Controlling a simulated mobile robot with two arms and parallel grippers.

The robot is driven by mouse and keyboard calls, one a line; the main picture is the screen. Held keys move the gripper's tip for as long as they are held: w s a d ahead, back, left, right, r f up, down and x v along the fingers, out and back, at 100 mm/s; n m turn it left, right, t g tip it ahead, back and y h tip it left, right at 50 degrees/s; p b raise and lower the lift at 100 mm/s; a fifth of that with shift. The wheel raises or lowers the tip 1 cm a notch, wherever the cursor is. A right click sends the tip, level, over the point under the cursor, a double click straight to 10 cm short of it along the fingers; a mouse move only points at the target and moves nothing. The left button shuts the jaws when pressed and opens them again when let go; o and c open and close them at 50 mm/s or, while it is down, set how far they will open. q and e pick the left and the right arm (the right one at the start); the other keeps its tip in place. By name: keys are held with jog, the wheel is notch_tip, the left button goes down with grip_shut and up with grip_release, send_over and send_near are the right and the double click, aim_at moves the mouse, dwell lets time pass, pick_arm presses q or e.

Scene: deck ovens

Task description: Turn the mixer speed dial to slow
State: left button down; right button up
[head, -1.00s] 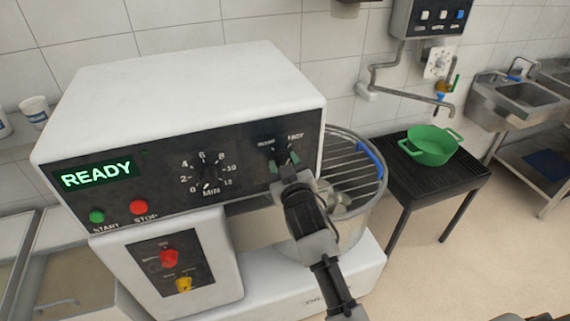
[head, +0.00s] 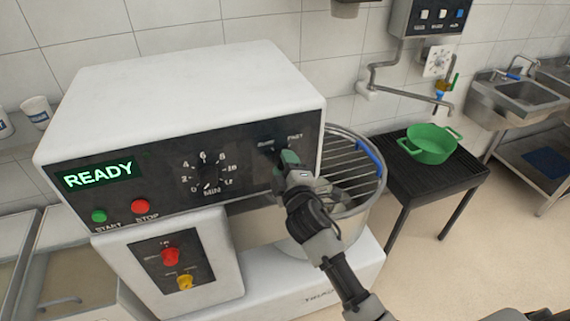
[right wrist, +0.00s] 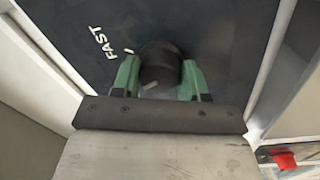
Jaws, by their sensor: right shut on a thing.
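The mixer (head: 180,110) is a large white machine with a dark control panel. The speed dial (right wrist: 161,66) is a dark round knob near the panel's right end, with FAST printed beside it. My right gripper (head: 288,160) is at the dial; in the right wrist view its green fingers (right wrist: 158,78) lie on both sides of the knob and are shut on it. A pale mark shows on the knob's near side. In the head view the gripper hides most of the dial. My left gripper is not in view.
The panel also has a READY display (head: 98,174), a timer dial (head: 208,183), a green start button (head: 99,216) and a red stop button (head: 140,206). The wire-guarded bowl (head: 350,190) stands right of the panel. A green pot (head: 430,146) sits on a dark stand.

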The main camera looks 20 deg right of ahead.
jog(key=shift+n, duration=1.3)
jog(key=o, duration=0.9)
jog(key=s, duration=0.3)
jog(key=s+b, duration=0.1)
jog(key=s, duration=0.3)
jog(key=s+f+b, duration=0.1)
jog(key=s, duration=0.2)
jog(key=shift+s, duration=0.4)
